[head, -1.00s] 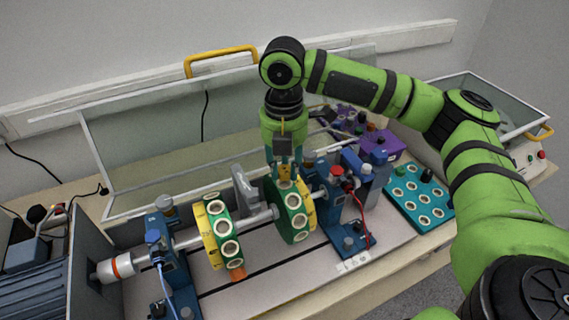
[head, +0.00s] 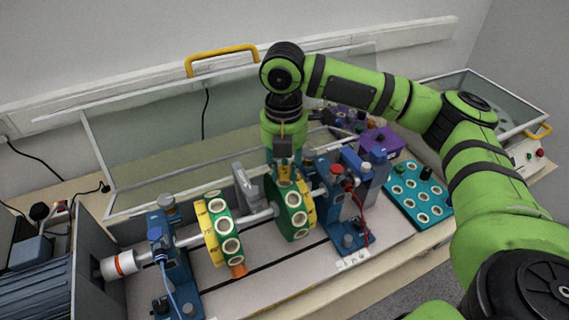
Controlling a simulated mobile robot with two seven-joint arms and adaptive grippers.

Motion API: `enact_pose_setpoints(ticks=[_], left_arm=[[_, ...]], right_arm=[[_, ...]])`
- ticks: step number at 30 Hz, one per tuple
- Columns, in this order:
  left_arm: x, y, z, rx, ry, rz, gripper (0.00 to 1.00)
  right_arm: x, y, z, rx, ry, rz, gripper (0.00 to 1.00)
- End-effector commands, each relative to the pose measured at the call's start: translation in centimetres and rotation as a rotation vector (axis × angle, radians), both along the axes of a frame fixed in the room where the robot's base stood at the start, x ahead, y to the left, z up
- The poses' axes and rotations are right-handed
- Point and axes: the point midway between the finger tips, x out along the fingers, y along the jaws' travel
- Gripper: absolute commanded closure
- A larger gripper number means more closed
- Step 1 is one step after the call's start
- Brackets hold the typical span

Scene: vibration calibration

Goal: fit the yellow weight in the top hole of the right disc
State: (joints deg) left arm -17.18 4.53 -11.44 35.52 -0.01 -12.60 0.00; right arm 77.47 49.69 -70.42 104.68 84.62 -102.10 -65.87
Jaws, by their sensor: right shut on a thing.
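The right disc (head: 289,222) is green with a yellow scale ring and pale-rimmed holes, and it sits upright on the shaft. My right gripper (head: 284,178) points straight down at the top of this disc. It is shut on the yellow weight (head: 284,171), of which only a small patch shows between the fingers. The weight is at the disc's top edge; I cannot tell whether it is inside the top hole, which the fingers hide. The left disc (head: 228,239) has an orange piece (head: 238,271) at its bottom. My left gripper is not in view.
Blue bearing stands (head: 174,258) hold the shaft on both sides of the discs. A teal tray (head: 418,198) with ringed holes and several weights lies to the right. A clear raised guard (head: 150,150) stands behind. A red cable (head: 361,205) hangs near the right stand.

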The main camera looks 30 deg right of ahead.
Motion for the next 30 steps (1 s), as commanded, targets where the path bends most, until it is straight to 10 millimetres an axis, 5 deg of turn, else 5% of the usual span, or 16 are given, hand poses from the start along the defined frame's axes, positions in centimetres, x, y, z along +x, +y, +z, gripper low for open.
enact_pose_setpoints(ticks=[30], left_arm=[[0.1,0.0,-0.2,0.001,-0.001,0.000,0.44]], right_arm=[[0.0,0.0,-1.5,0.000,0.000,0.000,0.83]])
